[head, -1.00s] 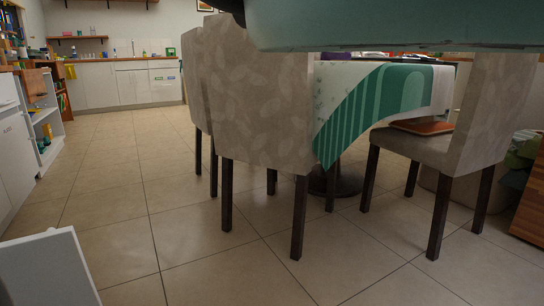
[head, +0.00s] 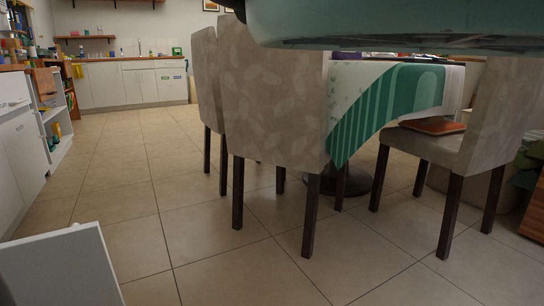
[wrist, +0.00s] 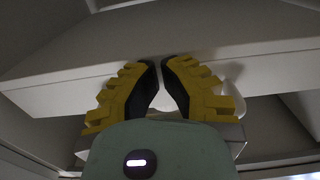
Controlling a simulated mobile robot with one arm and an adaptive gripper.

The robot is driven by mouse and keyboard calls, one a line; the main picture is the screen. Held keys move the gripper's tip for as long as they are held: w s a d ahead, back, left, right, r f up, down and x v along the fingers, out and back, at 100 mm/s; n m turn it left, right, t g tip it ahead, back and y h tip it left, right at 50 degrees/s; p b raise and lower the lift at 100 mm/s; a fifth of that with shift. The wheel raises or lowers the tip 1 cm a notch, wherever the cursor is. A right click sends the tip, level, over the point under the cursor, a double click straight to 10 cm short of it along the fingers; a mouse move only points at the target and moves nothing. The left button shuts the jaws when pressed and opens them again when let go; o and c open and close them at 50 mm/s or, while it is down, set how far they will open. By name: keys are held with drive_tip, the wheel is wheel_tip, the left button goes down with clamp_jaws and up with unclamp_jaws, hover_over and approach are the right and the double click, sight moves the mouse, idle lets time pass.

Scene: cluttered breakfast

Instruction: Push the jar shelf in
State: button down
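In the wrist view, a white board (wrist: 60,91), likely the jar shelf, crosses the picture with its long front edge facing me. My gripper (wrist: 160,64) has yellow fingers with black pads. Its tips nearly meet, with nothing visible held between them, and they overlap the board's edge in the picture. I cannot tell whether they touch it. A small rounded white piece (wrist: 232,100) shows beside the right finger. In the head view, a white panel (head: 62,268) stands at the lower left; whether it belongs to the shelf is unclear. No jars can be made out.
Beige chairs (head: 275,100) and a table with a green and white cloth (head: 392,108) stand at centre right. White cabinets (head: 18,150) line the left side. Tiled floor (head: 140,190) is open between them. My own body covers the top right.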

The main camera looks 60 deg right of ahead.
drive_tip(key=shift+b+x, duration=1.45)
drive_tip(key=shift+d+r+p, duration=0.15)
drive_tip(key=shift+d+p, duration=0.1)
drive_tip(key=shift+p, duration=0.3)
drive_tip(key=p+v, duration=0.7)
drive_tip(key=v, duration=0.1)
drive_tip(key=shift+s+d, duration=0.2)
drive_tip(key=shift+d, duration=0.1)
